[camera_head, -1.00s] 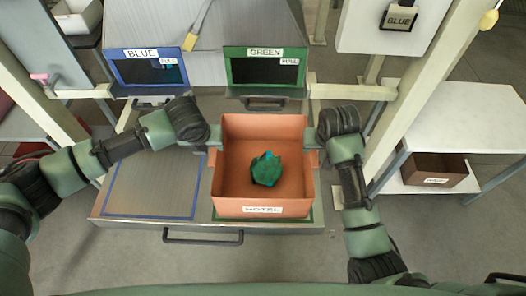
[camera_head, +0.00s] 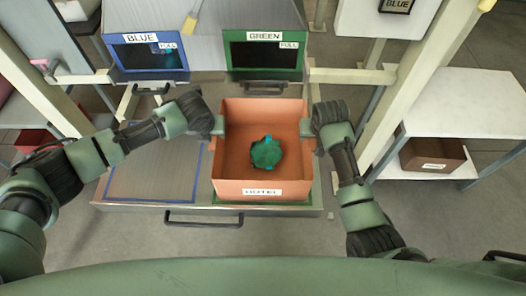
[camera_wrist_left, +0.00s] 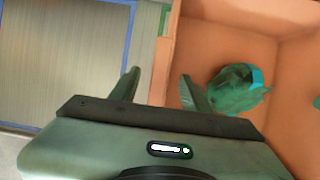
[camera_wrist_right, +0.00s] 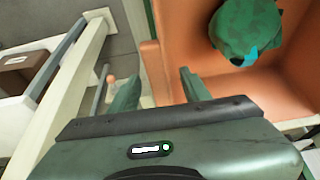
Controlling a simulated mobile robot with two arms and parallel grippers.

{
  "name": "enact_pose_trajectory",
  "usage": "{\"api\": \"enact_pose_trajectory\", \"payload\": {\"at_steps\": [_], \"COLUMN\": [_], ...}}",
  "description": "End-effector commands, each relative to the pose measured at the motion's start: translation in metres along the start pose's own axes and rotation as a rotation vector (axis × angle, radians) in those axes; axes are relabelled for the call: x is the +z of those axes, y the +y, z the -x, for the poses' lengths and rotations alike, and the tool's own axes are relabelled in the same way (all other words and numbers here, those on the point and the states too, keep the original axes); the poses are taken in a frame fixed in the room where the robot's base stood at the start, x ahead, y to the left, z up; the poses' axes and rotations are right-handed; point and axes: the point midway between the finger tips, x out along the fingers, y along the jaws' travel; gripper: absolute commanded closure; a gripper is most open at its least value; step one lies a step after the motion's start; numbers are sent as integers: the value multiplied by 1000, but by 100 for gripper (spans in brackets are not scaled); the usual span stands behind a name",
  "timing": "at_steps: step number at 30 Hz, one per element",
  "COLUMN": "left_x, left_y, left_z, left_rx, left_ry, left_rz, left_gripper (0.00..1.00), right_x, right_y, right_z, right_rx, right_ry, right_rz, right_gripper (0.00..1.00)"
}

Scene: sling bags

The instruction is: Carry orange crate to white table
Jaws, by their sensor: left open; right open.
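The orange crate (camera_head: 262,190), labelled HOTEL, sits on the right part of the metal counter, over the green-outlined area. A green bag with a blue detail (camera_head: 266,154) lies in it. My left gripper (camera_head: 217,125) is at the crate's left wall, its open fingers on either side of that wall in the left wrist view (camera_wrist_left: 158,78). My right gripper (camera_head: 307,129) is at the right wall, its open fingers likewise around the wall in the right wrist view (camera_wrist_right: 160,76). Contact cannot be told. The white table (camera_head: 470,100) stands at the right, its visible top bare.
A brown box (camera_head: 433,154) sits on the shelf below the white top. A cream post (camera_head: 405,90) stands between counter and table. BLUE (camera_head: 148,60) and GREEN (camera_head: 264,58) bins are behind the counter. The blue-outlined area (camera_head: 150,172) is empty.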

Motion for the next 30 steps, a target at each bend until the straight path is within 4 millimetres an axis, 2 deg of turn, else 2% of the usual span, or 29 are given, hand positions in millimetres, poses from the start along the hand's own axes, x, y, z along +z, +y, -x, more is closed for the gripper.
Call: {"api": "enact_pose_trajectory", "payload": {"at_steps": [11,16,17,30], "left_x": [0,0,0,0], "left_y": [0,0,0,1], "left_z": [-6,-6,-6,-6], "left_rx": [1,1,1,1], "left_ry": [0,0,0,0], "left_rz": [-1,-1,-1,0], "left_gripper": [53,97,100,100], "right_x": [0,0,0,0], "right_y": [0,0,0,0], "right_z": [-6,-6,-6,-6], "right_rx": [-1,-1,-1,0], "right_ry": [0,0,0,0], "right_rz": [0,0,0,0], "right_gripper": [53,97,100,100]}}
